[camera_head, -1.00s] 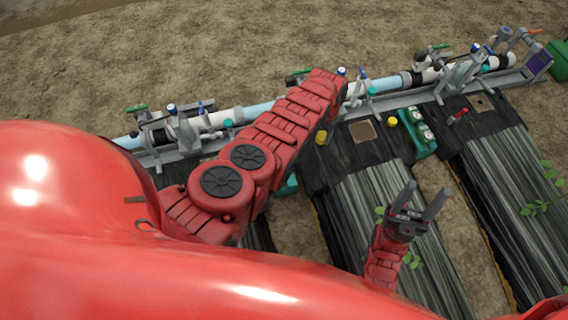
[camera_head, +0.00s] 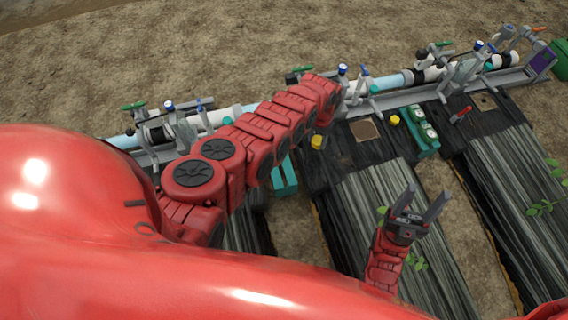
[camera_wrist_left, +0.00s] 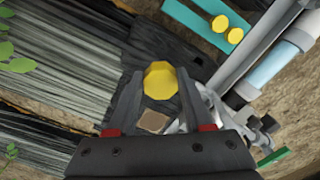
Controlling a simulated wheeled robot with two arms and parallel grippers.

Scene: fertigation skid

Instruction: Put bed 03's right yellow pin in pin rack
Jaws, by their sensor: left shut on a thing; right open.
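A yellow pin (camera_wrist_left: 160,80) sits between the fingertips of my left gripper (camera_wrist_left: 160,92) in the left wrist view, and the gripper is shut on it. In the head view the pin (camera_head: 317,142) shows just below the end of my left arm, which hides most of that gripper. A teal rack (camera_wrist_left: 190,14) in the left wrist view carries two yellow pins at one end. A teal piece (camera_head: 285,178), probably the same rack, shows partly behind my left arm in the head view. My right gripper (camera_head: 427,194) is open and empty over a striped bed.
Another yellow pin (camera_head: 394,120) stands right of a tan square (camera_head: 364,131), beside a teal box (camera_head: 420,132) with round-topped things. A pipe manifold (camera_head: 380,84) with valves runs along the back. A red-handled item (camera_head: 461,115) lies further right.

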